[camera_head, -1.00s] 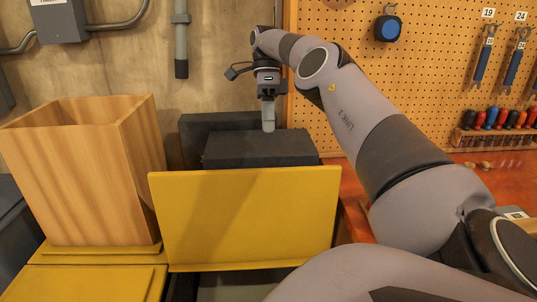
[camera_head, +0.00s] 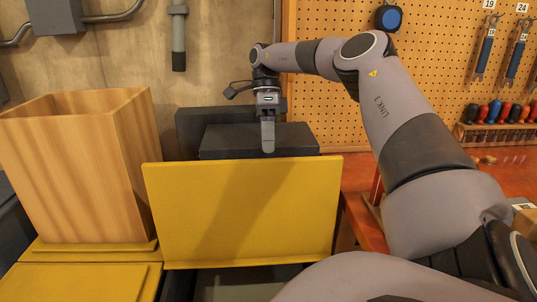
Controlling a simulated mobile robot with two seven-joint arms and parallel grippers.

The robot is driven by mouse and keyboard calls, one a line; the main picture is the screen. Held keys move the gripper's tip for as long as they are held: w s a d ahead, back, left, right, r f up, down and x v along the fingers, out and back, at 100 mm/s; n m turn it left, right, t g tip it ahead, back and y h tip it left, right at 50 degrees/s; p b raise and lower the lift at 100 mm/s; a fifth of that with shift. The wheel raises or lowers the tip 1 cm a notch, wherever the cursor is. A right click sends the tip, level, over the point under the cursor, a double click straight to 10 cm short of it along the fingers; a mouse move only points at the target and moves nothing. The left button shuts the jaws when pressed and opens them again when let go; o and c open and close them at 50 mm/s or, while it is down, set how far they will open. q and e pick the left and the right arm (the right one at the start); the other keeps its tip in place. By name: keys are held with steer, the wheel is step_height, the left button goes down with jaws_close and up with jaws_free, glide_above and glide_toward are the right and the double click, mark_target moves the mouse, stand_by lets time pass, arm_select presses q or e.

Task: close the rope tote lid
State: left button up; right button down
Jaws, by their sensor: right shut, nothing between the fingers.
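The yellow lid (camera_head: 240,215) of the tote stands raised, its broad face towards me. Below its lower edge a dark opening of the tote (camera_head: 240,283) shows; what lies inside is too dark to tell. My right gripper (camera_head: 268,148) is shut and empty, pointing down just beyond the lid's top edge, in front of or over a dark grey box (camera_head: 220,142). I cannot tell whether it touches anything. My left gripper is not in view.
A tall wooden bin (camera_head: 75,180) stands on another yellow lid (camera_head: 80,285) at the left. An orange-red workbench (camera_head: 500,180) with a rack of screwdrivers (camera_head: 500,130) is at the right. A pegboard (camera_head: 340,100) with hanging tools is behind.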

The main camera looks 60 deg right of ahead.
steer(key=shift+x, duration=1.35)
steer(key=shift+s, duration=0.15)
